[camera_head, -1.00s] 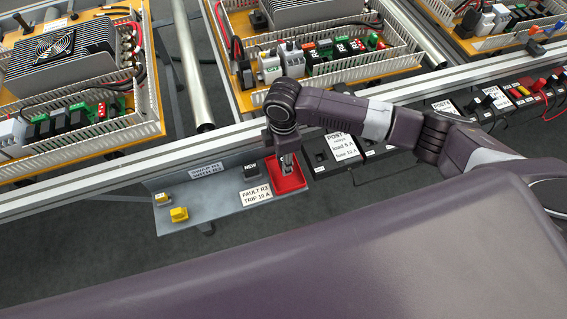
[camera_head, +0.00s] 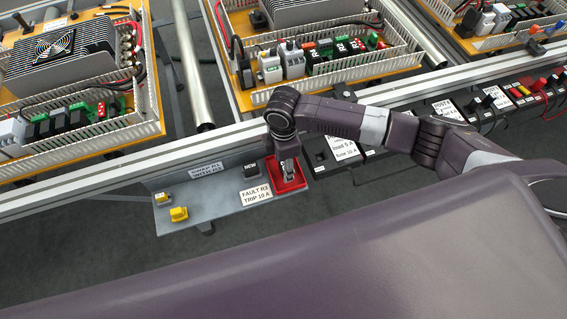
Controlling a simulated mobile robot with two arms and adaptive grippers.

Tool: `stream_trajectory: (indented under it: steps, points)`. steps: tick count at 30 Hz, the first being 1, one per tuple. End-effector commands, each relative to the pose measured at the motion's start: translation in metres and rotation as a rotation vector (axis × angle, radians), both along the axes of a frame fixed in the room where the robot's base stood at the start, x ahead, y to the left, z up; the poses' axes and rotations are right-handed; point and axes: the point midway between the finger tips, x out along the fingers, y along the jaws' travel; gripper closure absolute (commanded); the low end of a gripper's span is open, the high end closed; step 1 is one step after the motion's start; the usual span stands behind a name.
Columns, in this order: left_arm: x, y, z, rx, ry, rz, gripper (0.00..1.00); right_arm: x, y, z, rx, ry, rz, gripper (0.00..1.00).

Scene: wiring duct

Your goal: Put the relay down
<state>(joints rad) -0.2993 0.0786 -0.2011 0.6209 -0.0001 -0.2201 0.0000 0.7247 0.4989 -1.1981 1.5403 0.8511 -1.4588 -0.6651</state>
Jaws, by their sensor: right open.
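My right gripper (camera_head: 290,176) points down over the red tray (camera_head: 299,184) at the right end of a grey shelf. Its jaws are open, low over the tray. A small dark patch with partly covered lettering shows beside the fingers; I cannot tell whether it is a relay or a label. No relay is clearly visible between the fingers. A black block marked NEW (camera_head: 250,170) stands on the shelf just left of the red tray. My left gripper is not in view.
The grey shelf (camera_head: 220,193) also holds two yellow pieces (camera_head: 179,214) and a "FAULT R3 TRIP 10 A" card (camera_head: 256,195). A metal rail (camera_head: 130,163) runs behind it.

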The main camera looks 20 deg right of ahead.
Motion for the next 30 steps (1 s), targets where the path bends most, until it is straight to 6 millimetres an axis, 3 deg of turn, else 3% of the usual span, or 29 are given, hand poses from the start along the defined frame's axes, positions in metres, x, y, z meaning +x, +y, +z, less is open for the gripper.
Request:
stream_trajectory:
  steps: [5,18,24,30]
  points:
    - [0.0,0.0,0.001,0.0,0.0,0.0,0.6,0.001,0.0,0.019,0.002,-0.002,0.0,0.51]
    - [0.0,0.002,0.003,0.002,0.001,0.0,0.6,0.001,0.001,0.107,0.003,-0.003,0.0,0.51]
    - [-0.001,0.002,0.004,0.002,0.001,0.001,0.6,0.0,0.0,0.121,0.001,0.0,0.0,0.51]
    - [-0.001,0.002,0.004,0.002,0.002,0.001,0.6,0.0,0.0,0.123,0.0,0.001,0.0,0.51]
